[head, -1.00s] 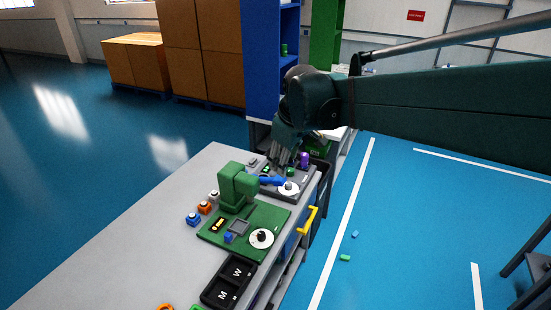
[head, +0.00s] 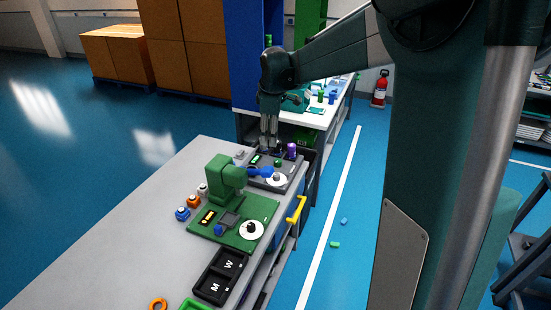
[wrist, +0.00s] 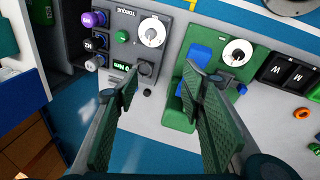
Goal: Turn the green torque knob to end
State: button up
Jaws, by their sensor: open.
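The grey torque panel (wrist: 134,50) lies below my gripper in the wrist view, with the word TORQUE printed on it. A small round green knob (wrist: 122,37) sits on it, left of a white dial (wrist: 152,32). A lit green display (wrist: 121,66) and a dark knob (wrist: 145,68) are closer to the fingertips. My gripper (wrist: 160,76) is open and empty; the left finger overlaps the view near the display. In the head view my gripper (head: 268,142) points down over the panel's far part. The green knob (head: 277,162) shows there beside it.
A green station (head: 258,217) with a raised green and blue arm stands next to the panel. Several coloured buttons and a black tray (head: 221,276) lie on the table. A yellow handle (head: 297,210) juts from its side.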

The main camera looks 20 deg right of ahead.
jog(key=w+d+f+n+g, duration=0.1)
jog(key=w+d+f, duration=0.1)
jog(key=w+f, duration=0.25)
jog(key=w+d+f+n, duration=0.2)
jog(key=w+d+f, duration=0.1)
jog(key=w, duration=0.2)
jog(key=n+g+p, duration=0.1)
jog(key=n, duration=0.2)
send_near(278, 160)
jog(key=shift+a+f, duration=0.15)
jog(key=shift+f, duration=0.05)
jog(key=shift+w+d+f+g, duration=0.2)
jog(key=shift+f+g, duration=0.1)
jog(key=shift+f, duration=0.2)
jog(key=shift+f, duration=0.15)
jog(key=shift+f, duration=3.75)
jog(key=c, duration=0.9)
